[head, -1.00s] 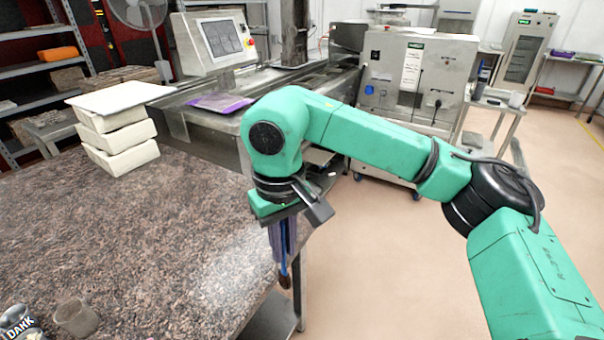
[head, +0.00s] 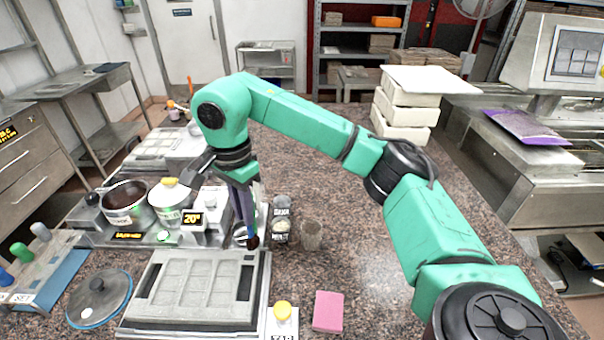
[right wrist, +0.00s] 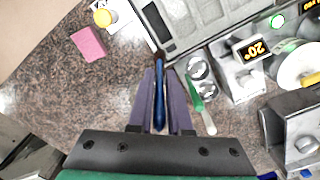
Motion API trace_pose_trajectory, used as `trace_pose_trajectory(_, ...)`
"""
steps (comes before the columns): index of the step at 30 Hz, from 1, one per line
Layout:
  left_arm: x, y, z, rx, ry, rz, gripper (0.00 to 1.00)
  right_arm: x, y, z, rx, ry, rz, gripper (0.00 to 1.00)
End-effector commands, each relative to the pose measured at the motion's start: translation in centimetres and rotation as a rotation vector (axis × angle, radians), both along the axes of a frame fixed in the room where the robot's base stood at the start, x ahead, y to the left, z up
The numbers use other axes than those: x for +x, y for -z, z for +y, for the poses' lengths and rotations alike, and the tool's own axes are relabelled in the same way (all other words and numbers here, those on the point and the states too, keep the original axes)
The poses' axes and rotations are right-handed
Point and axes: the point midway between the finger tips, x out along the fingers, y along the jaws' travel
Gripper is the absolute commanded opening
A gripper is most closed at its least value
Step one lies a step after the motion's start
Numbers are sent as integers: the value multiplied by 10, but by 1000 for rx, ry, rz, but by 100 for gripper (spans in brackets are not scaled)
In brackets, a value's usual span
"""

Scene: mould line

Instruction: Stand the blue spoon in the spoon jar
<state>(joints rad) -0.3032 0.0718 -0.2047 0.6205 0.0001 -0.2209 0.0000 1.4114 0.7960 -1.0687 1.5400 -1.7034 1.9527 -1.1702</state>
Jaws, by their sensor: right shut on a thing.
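My right gripper (head: 247,212) is shut on the blue spoon, over the back right corner of the grey mould tray. The spoon's dark brown tip (head: 252,242) points down. In the right wrist view the spoon's blue handle (right wrist: 159,105) lies between the purple fingers of the gripper (right wrist: 160,80). I cannot tell which of these is the spoon jar. My left gripper is out of view.
The mould tray (head: 250,275) lies in front. Pots (head: 127,205) and a scale display (head: 191,219) are at left. A pink sponge (head: 328,311) lies front right.

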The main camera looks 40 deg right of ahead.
Motion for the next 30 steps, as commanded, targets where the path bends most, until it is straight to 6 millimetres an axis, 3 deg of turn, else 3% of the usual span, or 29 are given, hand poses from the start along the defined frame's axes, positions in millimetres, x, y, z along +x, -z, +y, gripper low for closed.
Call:
trace_pose_trajectory(3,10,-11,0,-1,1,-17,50,6,1,-35,-1,421,4,0)
trace_pose_trajectory(9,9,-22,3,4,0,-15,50,9,6,-99,-5,1156,3,0)
trace_pose_trajectory(15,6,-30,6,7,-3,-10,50,3,9,-155,-6,1778,-1,0)
trace_pose_trajectory(20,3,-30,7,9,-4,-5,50,0,11,-173,-4,1984,0,0)
trace_pose_trajectory(30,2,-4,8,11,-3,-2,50,0,36,-173,-2,1990,-1,0)
